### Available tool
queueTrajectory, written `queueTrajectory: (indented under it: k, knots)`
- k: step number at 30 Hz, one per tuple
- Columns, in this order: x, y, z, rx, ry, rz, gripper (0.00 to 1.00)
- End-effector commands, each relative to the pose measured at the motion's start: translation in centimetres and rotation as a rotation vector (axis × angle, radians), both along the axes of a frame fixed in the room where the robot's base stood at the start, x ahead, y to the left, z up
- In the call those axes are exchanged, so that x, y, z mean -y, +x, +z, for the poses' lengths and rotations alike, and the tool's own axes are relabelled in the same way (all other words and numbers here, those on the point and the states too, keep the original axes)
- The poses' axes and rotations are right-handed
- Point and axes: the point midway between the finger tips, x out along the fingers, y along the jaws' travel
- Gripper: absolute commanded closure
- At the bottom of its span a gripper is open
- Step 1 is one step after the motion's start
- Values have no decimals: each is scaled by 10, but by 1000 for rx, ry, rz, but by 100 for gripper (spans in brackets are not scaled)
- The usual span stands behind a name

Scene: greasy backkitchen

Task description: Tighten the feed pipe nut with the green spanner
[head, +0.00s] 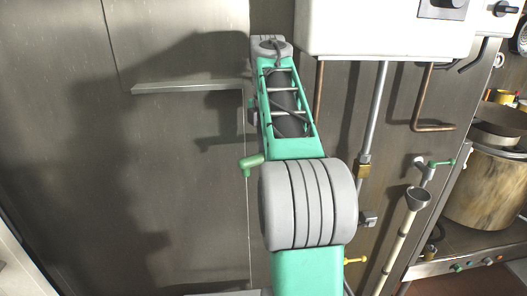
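A grey metal pipe (379,105) runs down from under a white wall unit (385,28). It carries a brass nut (363,171) low on its length, just right of my arm; I cannot tell whether this is the feed pipe nut or how tight it is. My green and grey arm reaches up the middle of the view, and my gripper is not visible. A small green piece (249,165) sticks out left of my arm; I cannot tell whether it is part of a spanner. No spanner shows clearly.
Copper pipes (433,127) hang under the white unit. A green-handled valve (438,163) and a funnel-topped pipe (417,196) stand at right. A yellow-handled tap (354,261) is low beside my arm. A large pot (482,190) is far right. Bare metal panels (60,130) fill the left.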

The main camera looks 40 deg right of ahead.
Motion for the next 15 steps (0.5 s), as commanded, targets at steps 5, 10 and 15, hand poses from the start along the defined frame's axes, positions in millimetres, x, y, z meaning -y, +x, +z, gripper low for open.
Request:
queueTrajectory:
  k: [5,10,15]
  knots:
    - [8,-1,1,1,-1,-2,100]
    - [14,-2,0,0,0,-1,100]
    - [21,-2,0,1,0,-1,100]
